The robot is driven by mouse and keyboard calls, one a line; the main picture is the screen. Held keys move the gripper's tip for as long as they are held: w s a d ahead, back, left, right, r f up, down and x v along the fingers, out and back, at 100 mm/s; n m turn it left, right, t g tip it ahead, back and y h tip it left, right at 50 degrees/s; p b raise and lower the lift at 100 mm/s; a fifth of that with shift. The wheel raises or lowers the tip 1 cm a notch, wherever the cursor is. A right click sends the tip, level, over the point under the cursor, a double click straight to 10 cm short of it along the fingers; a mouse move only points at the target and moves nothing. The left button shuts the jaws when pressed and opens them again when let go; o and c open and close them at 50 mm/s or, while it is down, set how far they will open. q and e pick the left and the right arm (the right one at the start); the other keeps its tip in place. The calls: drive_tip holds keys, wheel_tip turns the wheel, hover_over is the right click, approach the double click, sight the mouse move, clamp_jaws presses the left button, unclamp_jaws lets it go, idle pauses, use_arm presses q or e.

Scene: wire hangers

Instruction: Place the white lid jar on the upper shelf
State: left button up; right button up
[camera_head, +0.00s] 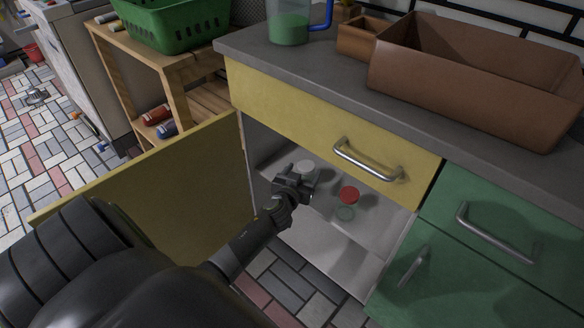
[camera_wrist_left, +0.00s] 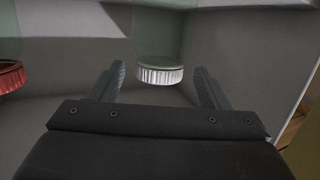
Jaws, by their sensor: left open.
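The white lid jar (camera_head: 306,166) stands inside the open lower cabinet, beyond my left gripper (camera_head: 296,185) in the head view. Its clear body is mostly hidden there. In the left wrist view the jar (camera_wrist_left: 160,73) appears lid downward, between the lines of the two fingers. My left gripper (camera_wrist_left: 160,80) is open, with a finger on each side of the lid and a visible gap to each. It holds nothing. I cannot tell how deep the jar is between the fingers. A distinct upper shelf cannot be made out. My right gripper is not in view.
A red lid jar (camera_head: 349,195) stands to the right inside the cabinet; it also shows in the left wrist view (camera_wrist_left: 11,77). The yellow door (camera_head: 160,195) stands open at left. The yellow drawer (camera_head: 300,118) and its handle (camera_head: 366,160) are above the opening.

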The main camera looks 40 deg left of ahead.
use_arm(q)
drive_tip(key=p+v, duration=0.1)
drive_tip(key=v, duration=0.4)
drive_tip(key=shift+s+r, duration=0.1)
drive_tip(key=s+d+f+n+g, duration=0.15)
drive_tip(key=s+g, duration=0.35)
drive_tip(key=s, duration=1.2)
drive_tip(key=s+d+m+g+h, duration=0.3)
drive_tip(key=s+d+g+h, duration=0.2)
drive_tip(key=s+d, duration=0.5)
drive_tip(key=s, duration=0.4)
drive_tip(key=shift+g+h, duration=0.4)
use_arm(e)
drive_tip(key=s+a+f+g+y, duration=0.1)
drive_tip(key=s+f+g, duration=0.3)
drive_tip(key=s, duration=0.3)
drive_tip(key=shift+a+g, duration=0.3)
use_arm(q)
drive_tip(key=shift+s+r+m+p, duration=0.1)
drive_tip(key=shift+r+m+p, duration=0.05)
drive_tip(key=shift+m+p, duration=0.15)
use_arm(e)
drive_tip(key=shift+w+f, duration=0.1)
